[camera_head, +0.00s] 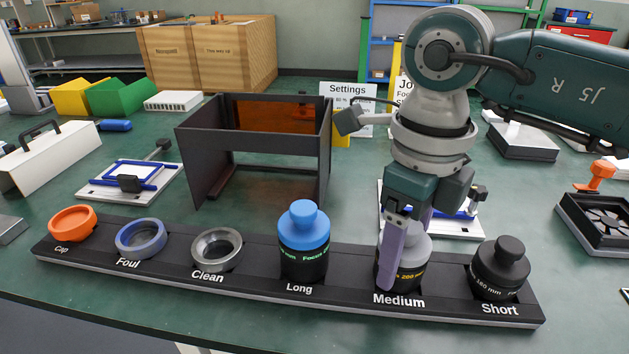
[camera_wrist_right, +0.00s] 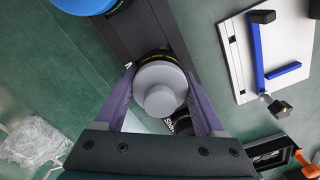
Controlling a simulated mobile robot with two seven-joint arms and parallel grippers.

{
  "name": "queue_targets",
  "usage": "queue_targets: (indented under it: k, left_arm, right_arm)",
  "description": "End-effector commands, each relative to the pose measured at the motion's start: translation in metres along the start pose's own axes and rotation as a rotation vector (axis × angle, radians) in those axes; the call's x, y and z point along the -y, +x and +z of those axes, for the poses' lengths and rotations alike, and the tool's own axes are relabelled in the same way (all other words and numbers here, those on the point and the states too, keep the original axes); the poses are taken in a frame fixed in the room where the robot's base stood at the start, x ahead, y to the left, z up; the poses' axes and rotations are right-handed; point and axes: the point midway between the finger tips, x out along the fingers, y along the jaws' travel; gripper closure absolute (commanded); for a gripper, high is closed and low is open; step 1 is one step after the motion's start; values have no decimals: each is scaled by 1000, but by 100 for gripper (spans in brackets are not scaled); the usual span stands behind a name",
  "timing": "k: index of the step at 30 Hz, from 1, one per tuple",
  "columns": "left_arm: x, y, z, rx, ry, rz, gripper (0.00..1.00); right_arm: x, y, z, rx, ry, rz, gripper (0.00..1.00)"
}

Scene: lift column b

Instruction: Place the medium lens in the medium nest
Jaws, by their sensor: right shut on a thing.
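The medium lens (camera_head: 415,250) is a grey-capped cylinder with a dark body and a yellow band. It is upright at the "Medium" place of the long black rack (camera_head: 355,258); I cannot tell whether it is fully seated. My right gripper (camera_head: 400,262) comes down from above, its purple fingers shut on the lens. In the right wrist view the lens (camera_wrist_right: 160,88) sits between both fingers. The medium nest (camera_head: 400,299) is marked by its white label, its opening hidden by the lens and fingers. My left gripper is not in view.
The blue-capped long lens (camera_head: 303,240) stands left of the medium one, and the black short lens (camera_head: 500,268) close on its right. Rings and an orange cap (camera_head: 73,222) fill the rack's left end. A dark open box (camera_head: 255,150) stands behind.

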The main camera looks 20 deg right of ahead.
Motion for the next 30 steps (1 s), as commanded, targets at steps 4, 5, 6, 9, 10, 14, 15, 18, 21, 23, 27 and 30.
queue_targets:
  k: [4,5,6,9,10,14,15,18,21,23,27,30]
  left_arm:
    - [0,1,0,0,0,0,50]
    - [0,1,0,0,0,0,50]
    - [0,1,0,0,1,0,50]
    - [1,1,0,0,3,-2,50]
    - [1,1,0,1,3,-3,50]
    - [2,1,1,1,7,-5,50]
    - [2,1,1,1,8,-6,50]
    - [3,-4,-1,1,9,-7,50]
    - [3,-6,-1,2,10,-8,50]
    - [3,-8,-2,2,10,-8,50]
    - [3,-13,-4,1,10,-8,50]
    - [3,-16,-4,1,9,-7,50]
  right_arm:
    - [0,1,0,-1,0,0,17]
    - [0,1,0,-1,0,0,13]
    - [0,1,0,-1,0,0,9]
    - [0,1,0,-1,0,0,0]
    - [0,1,0,-1,0,0,0]
    - [0,1,0,0,0,0,0]
    - [0,0,0,0,1,0,0]
    - [0,-6,0,1,1,0,0]
    - [0,-19,1,3,-1,0,0]
    - [1,-32,1,5,-1,-3,0]
    - [1,-65,1,6,-1,-3,0]
    - [1,-86,1,4,0,-2,0]
